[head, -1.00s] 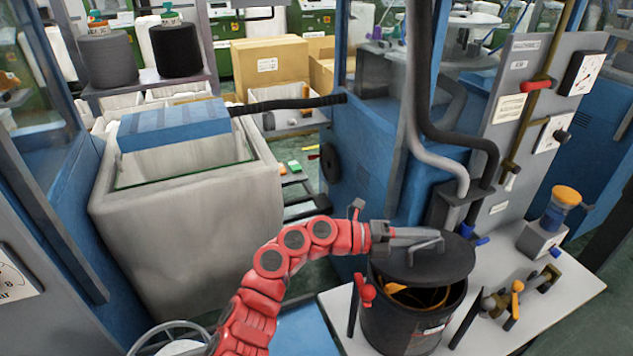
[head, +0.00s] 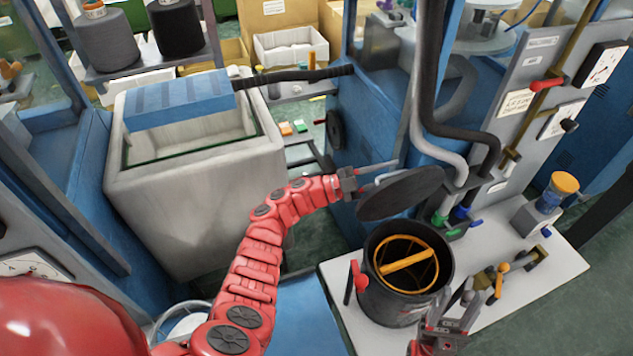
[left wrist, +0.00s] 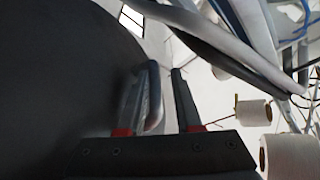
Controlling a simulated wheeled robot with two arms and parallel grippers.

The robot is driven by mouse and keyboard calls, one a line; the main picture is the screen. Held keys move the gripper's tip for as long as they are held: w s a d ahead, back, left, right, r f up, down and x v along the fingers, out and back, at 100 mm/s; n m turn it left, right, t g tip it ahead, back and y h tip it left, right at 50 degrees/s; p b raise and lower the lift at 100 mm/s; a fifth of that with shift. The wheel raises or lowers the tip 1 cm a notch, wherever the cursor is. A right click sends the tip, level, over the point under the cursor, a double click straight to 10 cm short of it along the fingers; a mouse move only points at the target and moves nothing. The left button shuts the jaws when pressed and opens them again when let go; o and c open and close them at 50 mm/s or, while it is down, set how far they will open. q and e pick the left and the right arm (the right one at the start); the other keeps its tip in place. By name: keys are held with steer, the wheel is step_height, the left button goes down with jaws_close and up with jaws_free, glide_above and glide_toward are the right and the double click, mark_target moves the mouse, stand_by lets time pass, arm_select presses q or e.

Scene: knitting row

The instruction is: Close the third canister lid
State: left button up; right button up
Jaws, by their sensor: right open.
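A dark canister (head: 388,312) stands on a white table, its mouth open and a yellow ring with a crossbar (head: 407,262) visible inside. Its round dark lid (head: 402,196) is raised and tilted above the canister's back left rim. My left gripper (head: 378,168) is at the lid's upper left edge. In the left wrist view its fingers (left wrist: 160,100) stand apart on either side of the light lid handle (left wrist: 154,90), with a gap beside the right finger. The lid (left wrist: 60,70) fills that view's left side. My right gripper (head: 447,322) is open by the canister's front right side.
The white table (head: 545,285) holds small clamps (head: 497,282) and an orange-capped jar (head: 560,190) to the right. Hoses (head: 425,90) and a blue machine (head: 365,120) stand behind the canister. A grey bin (head: 200,205) with a blue cover is to the left.

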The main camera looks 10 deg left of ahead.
arm_select(q)
steer(key=shift+w+a+f+n+t+b, duration=1.15)
steer(key=shift+w+a+n+t, duration=0.35)
steer(key=shift+w+n, duration=1.1)
steer(key=s+a+f+b, duration=0.1)
steer(key=s+a+f, duration=0.2)
steer(key=a, duration=0.4)
steer(key=s+a+f+n+b, duration=0.1)
steer(key=s+a+f+b, duration=0.1)
steer(key=a, duration=0.5)
steer(key=shift+s+a+f+b, duration=0.25)
steer(key=shift+s+f, duration=0.3)
steer(key=shift+s, duration=0.45)
